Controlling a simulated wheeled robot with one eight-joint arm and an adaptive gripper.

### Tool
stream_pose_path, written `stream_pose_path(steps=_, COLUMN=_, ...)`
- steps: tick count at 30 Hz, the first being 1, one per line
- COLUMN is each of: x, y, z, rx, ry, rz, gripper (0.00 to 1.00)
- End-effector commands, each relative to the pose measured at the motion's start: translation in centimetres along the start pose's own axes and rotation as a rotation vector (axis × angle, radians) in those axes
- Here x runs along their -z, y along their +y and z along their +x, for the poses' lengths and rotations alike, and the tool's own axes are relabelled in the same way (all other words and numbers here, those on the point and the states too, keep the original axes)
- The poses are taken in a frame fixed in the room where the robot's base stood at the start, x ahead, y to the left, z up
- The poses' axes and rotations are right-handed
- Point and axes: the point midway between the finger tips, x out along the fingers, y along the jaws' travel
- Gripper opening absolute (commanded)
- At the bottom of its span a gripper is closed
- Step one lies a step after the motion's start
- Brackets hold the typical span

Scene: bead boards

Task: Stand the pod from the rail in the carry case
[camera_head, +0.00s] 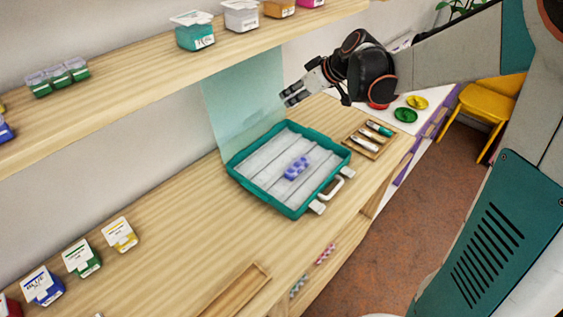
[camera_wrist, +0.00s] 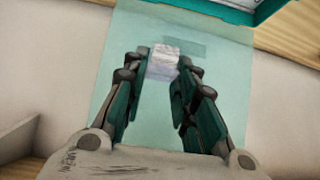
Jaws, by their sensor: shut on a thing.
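The teal carry case (camera_head: 237,178) stands open on the wooden counter, with its clear teal lid (camera_head: 245,100) raised at the back. It has pale lengthwise channels, and a blue-violet patterned pod (camera_head: 297,167) sits near its middle. My gripper (camera_head: 293,94) is above the case, in front of the upper right part of the lid. In the wrist view, my gripper (camera_wrist: 164,72) is shut on a small whitish pod (camera_wrist: 164,62) at its fingertips. The lid (camera_wrist: 225,100) fills the background there. The held pod's lower part and markings are unclear.
A wooden tray (camera_head: 351,143) with several markers is right of the case. A shelf (camera_head: 150,80) with tubs runs above. Pink (camera_head: 325,253) and grey-green (camera_head: 299,286) patterned pieces are at the counter's front.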

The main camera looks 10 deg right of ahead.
Motion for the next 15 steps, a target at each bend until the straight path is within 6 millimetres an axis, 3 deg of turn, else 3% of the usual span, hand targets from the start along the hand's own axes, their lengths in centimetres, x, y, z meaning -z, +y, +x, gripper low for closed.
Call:
stream_pose_path(steps=5, x=-0.1, y=0.1, z=0.3, rx=0.022, ry=0.0, rz=-0.022, gripper=0.09)
stream_pose_path(steps=15, x=-5.9, y=0.1, z=6.1, rx=0.021, ry=-0.001, rz=-0.022, gripper=0.09)
